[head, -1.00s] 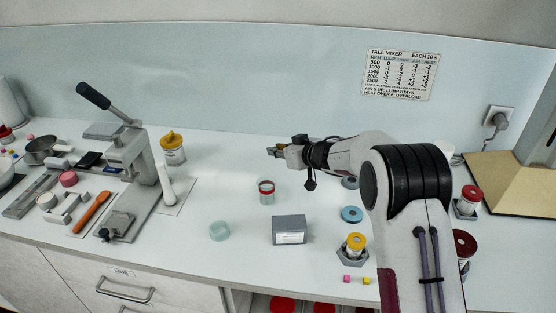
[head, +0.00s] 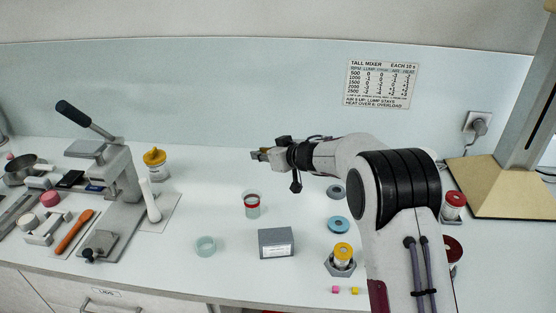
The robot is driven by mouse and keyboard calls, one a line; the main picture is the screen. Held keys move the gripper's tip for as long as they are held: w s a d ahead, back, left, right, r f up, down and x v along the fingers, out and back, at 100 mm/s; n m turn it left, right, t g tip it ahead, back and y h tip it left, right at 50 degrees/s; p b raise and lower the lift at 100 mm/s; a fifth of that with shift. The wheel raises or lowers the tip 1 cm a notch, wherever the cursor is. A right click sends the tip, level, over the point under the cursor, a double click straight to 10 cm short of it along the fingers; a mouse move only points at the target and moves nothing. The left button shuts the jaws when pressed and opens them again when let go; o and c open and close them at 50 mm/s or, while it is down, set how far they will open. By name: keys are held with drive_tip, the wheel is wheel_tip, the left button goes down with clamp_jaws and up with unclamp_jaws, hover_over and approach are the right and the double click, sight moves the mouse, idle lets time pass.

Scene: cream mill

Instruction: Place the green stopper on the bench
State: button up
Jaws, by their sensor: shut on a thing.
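My gripper (head: 260,154) is at the end of the arm, over the back middle of the white bench (head: 215,280), pointing left. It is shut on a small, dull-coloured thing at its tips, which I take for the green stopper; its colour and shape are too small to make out. The gripper is apart from the bench, seen above and behind a clear jar with a red band (head: 252,205). No other green stopper stands out on the bench. A pale green, translucent round cup (head: 205,246) stands at the front.
A grey box (head: 276,243) stands right of the cup. A yellow-topped jar (head: 342,255) and a blue disc (head: 339,224) lie further right. A lever press (head: 120,185) and a yellow-lidded jar (head: 155,163) stand left. Bench between press and red-banded jar is clear.

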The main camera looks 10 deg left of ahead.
drive_tip(key=shift+d, duration=0.1)
drive_tip(key=d, duration=1.6)
drive_tip(key=m+t+h, duration=0.2)
drive_tip(key=m, duration=0.1)
hover_over(467, 253)
drive_tip(key=shift+d+r, duration=0.1)
drive_tip(key=shift+r, duration=0.05)
drive_tip(key=shift+f, duration=3.15)
drive_tip(key=shift+f, duration=1.85)
